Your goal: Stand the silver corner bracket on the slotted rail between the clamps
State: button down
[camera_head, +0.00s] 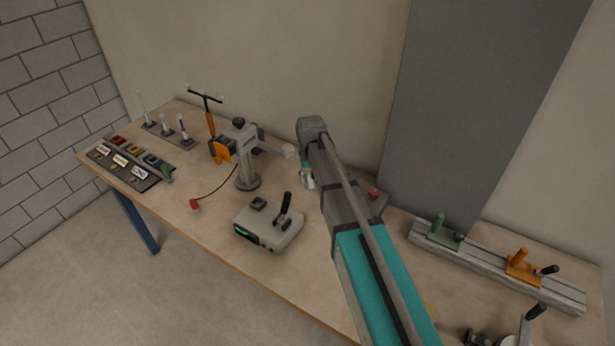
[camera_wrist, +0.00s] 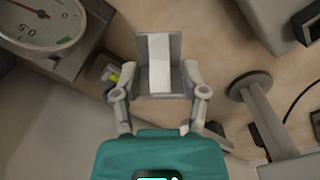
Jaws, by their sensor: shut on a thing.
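The silver corner bracket (camera_wrist: 176,48) is between the two fingers of my gripper (camera_wrist: 160,88) in the wrist view, with a pale strip down its middle. My gripper (camera_head: 307,180) is shut on it; in the head view it is small, above the middle of the bench and partly hidden by my arm. The slotted rail (camera_head: 480,262) lies along the back right of the bench, apart from my gripper. A green clamp (camera_head: 442,236) sits on its left part and an orange clamp (camera_head: 522,267) on its right part. The rail between them looks bare.
A grey stand with an orange part (camera_head: 246,170) and a control box with a black lever (camera_head: 268,226) stand left of my arm. A dial gauge (camera_wrist: 42,22) is close in the wrist view. Labelled trays (camera_head: 125,163) lie at the far left. Several tools crowd the front right.

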jog(key=shift+r, duration=0.1)
jog(key=shift+r, duration=0.15)
notch_tip(320, 180, up, 15)
jog(key=p, duration=1.5)
jog(key=shift+f, duration=0.2)
jog(key=shift+d, duration=0.1)
